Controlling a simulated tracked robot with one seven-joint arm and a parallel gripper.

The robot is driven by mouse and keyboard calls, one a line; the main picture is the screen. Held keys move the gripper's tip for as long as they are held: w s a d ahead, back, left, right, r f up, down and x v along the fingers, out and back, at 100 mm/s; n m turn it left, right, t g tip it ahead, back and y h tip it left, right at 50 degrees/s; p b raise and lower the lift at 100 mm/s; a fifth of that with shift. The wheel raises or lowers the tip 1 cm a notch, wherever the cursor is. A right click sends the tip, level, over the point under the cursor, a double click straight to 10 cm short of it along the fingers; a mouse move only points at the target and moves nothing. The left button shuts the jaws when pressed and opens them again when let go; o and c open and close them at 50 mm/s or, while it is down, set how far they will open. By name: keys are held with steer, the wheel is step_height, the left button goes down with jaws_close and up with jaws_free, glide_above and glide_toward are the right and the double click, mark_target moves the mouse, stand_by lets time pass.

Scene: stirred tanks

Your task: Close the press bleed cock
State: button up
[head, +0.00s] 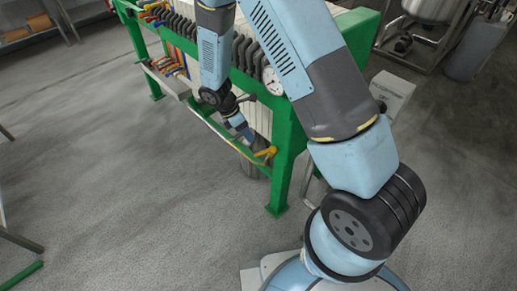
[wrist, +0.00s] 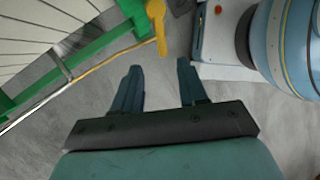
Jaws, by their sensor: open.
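A yellow lever handle (head: 265,153), which looks like the bleed cock, sits at the near end of the green press frame (head: 291,150). In the wrist view the yellow handle (wrist: 157,22) lies just beyond my fingertips, roughly in line with the gap between them. My gripper (wrist: 159,68) is open and empty, apart from the handle. In the head view my gripper (head: 244,131) is small, just left of and above the handle, and partly hidden by my wrist.
Pale press plates (wrist: 30,35) stand close on the left in the wrist view. A round gauge (head: 272,80) is on the frame above the handle. Several coloured levers (head: 157,12) line the far end. My base is at the right. Grey floor lies open at left.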

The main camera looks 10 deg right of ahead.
mark_target(263, 153)
steer(key=x, duration=1)
steer(key=shift+s+f, duration=0.1)
steer(key=shift+f, duration=0.1)
jaws_close()
stand_by(0.4)
